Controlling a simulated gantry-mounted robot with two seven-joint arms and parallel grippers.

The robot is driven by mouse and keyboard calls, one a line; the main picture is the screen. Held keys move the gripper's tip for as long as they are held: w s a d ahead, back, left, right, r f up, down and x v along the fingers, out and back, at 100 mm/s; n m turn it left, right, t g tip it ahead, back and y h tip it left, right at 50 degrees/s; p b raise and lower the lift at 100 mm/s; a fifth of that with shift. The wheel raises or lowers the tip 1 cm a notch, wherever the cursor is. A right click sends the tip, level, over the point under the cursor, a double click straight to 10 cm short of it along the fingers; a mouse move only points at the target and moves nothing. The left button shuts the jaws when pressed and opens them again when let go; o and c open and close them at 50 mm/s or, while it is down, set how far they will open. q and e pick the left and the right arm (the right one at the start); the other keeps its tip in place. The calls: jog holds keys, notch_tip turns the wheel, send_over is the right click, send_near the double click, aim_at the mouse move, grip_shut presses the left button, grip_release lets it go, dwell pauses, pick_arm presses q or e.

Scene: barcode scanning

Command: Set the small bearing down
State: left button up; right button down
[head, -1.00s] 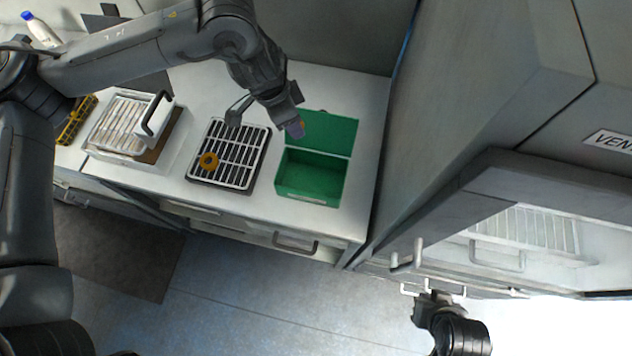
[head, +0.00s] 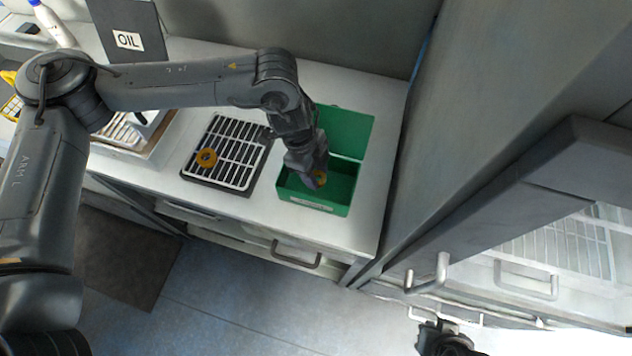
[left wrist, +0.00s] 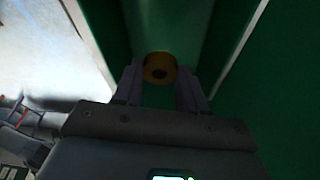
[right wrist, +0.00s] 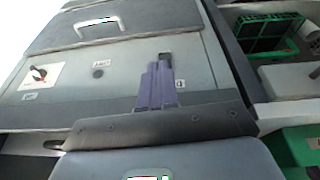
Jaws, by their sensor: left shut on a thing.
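My left gripper (head: 314,180) points down into the open green box (head: 312,204) on the bench. It is shut on a small orange-brown ring, the small bearing (head: 320,178). In the left wrist view the bearing (left wrist: 159,67) sits between the two fingertips, with green box walls around it. I cannot tell whether it touches the box floor. A second orange ring (head: 206,158) lies on the slatted rack to the left of the box. My right gripper shows in the right wrist view (right wrist: 157,88) with its fingers together and nothing between them.
The black-and-white rack (head: 236,140) stands left of the box. The box's green lid (head: 345,130) is open at the back. A grey cabinet (head: 480,110) rises to the right.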

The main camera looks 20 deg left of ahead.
pick_arm(q)
jog(key=shift+f+b, duration=0.3)
jog(key=shift+f, duration=2.2)
jog(key=shift+f, duration=0.1)
jog(key=o, duration=1.1)
jog(key=shift+c, duration=0.2)
jog(key=p+v, duration=0.1)
jog(key=v, duration=1.1)
jog(key=shift+p, duration=0.3)
